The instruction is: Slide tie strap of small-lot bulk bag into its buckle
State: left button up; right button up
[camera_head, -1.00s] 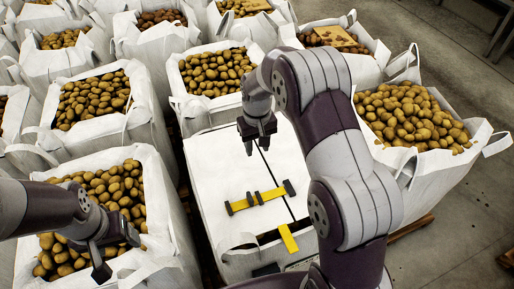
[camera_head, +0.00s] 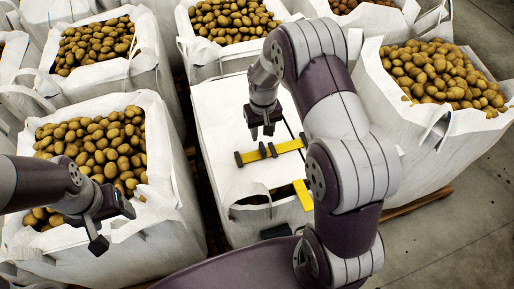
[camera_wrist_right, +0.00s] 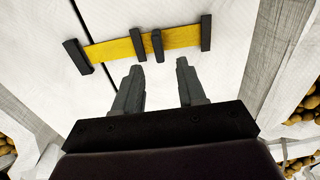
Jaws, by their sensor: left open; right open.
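A white bulk bag (camera_head: 215,120) with a flat closed top stands in the middle. A yellow tie strap (camera_head: 287,146) lies across its top, also in the right wrist view (camera_wrist_right: 109,50). Dark bars cap both ends, and two small dark upright pieces (camera_wrist_right: 138,44) (camera_wrist_right: 157,45) stand near its middle. I cannot tell which is the buckle. My right gripper (camera_head: 263,134) is open and empty above the bag top; its fingertips (camera_wrist_right: 160,66) point at the strap's middle, apart from it. My left gripper (camera_head: 113,228) is open and empty over the potato bag at left.
Open white bags full of potatoes surround the middle bag, including one at left (camera_head: 170,205) and one at right (camera_head: 400,125). A second yellow piece (camera_head: 303,194) hangs at the bag's front edge, near a loop handle (camera_head: 249,192). Concrete floor (camera_head: 460,225) is clear at right.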

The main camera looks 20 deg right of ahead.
aim_at(263, 146)
notch_tip(263, 146, down, 8)
jog(key=shift+d+f+p, duration=0.1)
jog(key=shift+f+p, duration=0.1)
jog(key=shift+p, duration=0.15)
jog(key=shift+d+f, duration=0.1)
jog(key=shift+f, duration=0.05)
grip_shut()
